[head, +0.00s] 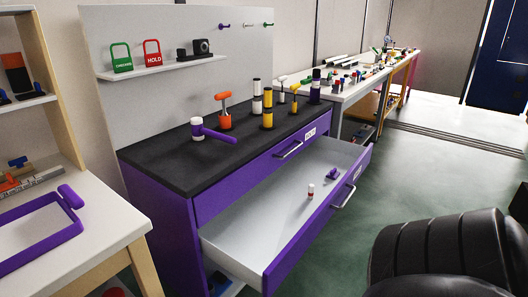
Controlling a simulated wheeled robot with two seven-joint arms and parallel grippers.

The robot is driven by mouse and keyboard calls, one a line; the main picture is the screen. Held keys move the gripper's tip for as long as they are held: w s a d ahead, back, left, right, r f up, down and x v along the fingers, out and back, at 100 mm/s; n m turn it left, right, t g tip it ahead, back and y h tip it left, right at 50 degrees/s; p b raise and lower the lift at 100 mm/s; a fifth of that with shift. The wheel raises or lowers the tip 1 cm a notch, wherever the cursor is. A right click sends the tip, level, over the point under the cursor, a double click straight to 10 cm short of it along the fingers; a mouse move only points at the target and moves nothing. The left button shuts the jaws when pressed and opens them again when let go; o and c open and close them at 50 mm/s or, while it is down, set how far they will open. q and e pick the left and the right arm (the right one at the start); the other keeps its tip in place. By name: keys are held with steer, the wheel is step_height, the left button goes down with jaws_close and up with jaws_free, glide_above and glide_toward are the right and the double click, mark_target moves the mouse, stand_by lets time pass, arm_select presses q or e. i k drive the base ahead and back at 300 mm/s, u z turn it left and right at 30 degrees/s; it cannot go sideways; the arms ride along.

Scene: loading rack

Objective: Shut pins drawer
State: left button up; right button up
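An open drawer (272,243) with a purple front and pale grey inside is pulled well out of the purple workbench (160,215). It carries a silver bar handle (345,197) and a small white label (357,174) too small to read. A small red and white cylinder (310,192) and a small purple piece (332,174) lie inside it. Above it a shut purple drawer (245,173) has its own handle (288,150) and label (310,134), also too small to read for sure. Neither gripper is in view.
A pale table (100,222) with a purple frame (40,238) stands at left.

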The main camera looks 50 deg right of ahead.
mark_target(260, 239)
steer(key=z, duration=3.8)
steer(key=i, duration=1.6)
steer(key=u, duration=3.15)
steer(key=i, duration=0.5)
steer(key=z, duration=0.1)
